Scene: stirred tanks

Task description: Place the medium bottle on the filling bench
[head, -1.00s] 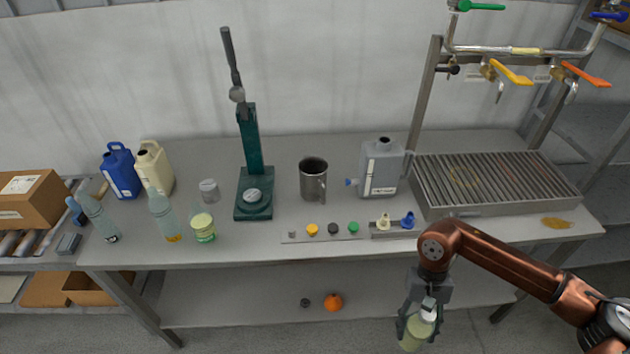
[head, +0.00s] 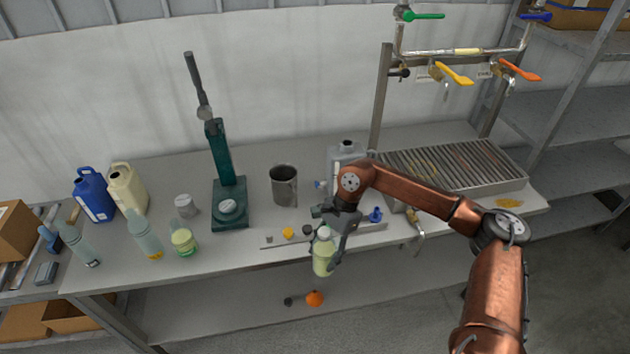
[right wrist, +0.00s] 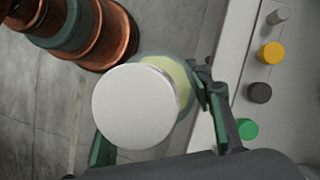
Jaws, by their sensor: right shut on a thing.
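My right gripper (head: 326,245) is shut on a bottle with pale yellow-green contents (head: 322,262), which I take for the medium bottle. It hangs nearly upright at the front edge of the filling bench (head: 255,165); contact with the bench cannot be told. In the right wrist view the bottle's round white cap (right wrist: 135,105) faces the camera and covers most of its body, with the gripper fingers on either side. The bench's front edge lies just to the right there. My left gripper is not in view.
A slatted drain tray (head: 455,165) stands right. A green press (head: 229,190), a yellow-green jar (head: 183,240) and clear bottle (head: 148,240) stand left.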

